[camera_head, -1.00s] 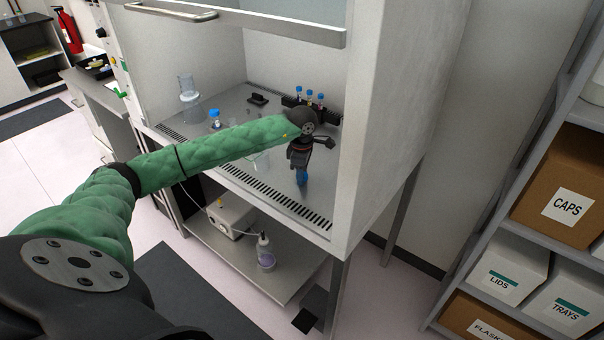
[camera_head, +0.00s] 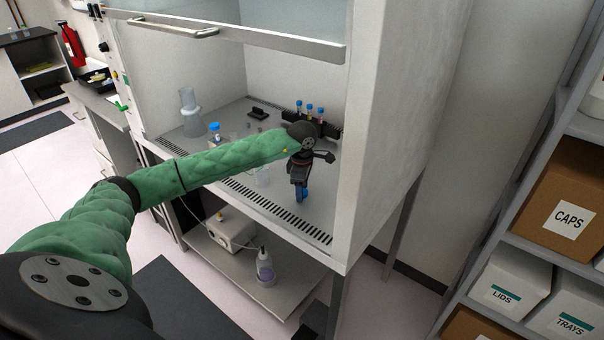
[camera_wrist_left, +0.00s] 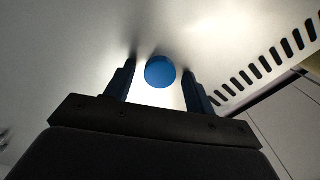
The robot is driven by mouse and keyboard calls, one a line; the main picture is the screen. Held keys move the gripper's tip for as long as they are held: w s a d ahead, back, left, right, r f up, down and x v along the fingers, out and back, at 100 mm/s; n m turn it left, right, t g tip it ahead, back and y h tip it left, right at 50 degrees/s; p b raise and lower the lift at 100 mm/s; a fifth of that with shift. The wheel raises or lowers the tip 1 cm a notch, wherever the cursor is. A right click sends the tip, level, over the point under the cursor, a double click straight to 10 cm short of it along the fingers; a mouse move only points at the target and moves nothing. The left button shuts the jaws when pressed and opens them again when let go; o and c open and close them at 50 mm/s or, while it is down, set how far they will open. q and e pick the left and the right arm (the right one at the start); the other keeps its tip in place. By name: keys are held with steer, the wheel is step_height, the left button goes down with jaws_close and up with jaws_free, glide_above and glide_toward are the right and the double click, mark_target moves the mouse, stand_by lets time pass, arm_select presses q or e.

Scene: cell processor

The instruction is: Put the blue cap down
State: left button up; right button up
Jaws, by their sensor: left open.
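The blue cap (camera_wrist_left: 160,71) shows in the left wrist view as a round blue disc over the pale worktop, between the two finger tips. A gap shows on each side of it. My left gripper (camera_wrist_left: 160,80) is open around the cap. In the head view my left gripper (camera_head: 301,196) points down at the front right of the cabinet's worktop (camera_head: 262,203), just behind the slotted front grille. The blue at its fingers there is too small to tell cap from finger. My right gripper is not in view.
A rack (camera_head: 326,130) with several blue-capped tubes stands behind my left wrist. The cabinet's right wall (camera_head: 385,150) is close to my gripper; the raised sash (camera_head: 235,35) hangs above.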

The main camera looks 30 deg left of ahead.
arm_select(q)
steer(key=shift+r+p, duration=0.4)
steer(key=shift+p, duration=0.05)
steer(key=shift+r, duration=0.2)
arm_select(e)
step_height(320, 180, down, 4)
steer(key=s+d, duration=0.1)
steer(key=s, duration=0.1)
arm_select(q)
steer(key=shift+r, duration=0.25)
steer(key=shift+r+b, duration=0.4)
steer(key=shift+r, duration=0.65)
step_height(320, 180, up, 9)
steer(key=b, duration=0.4)
steer(key=shift+r, duration=0.15)
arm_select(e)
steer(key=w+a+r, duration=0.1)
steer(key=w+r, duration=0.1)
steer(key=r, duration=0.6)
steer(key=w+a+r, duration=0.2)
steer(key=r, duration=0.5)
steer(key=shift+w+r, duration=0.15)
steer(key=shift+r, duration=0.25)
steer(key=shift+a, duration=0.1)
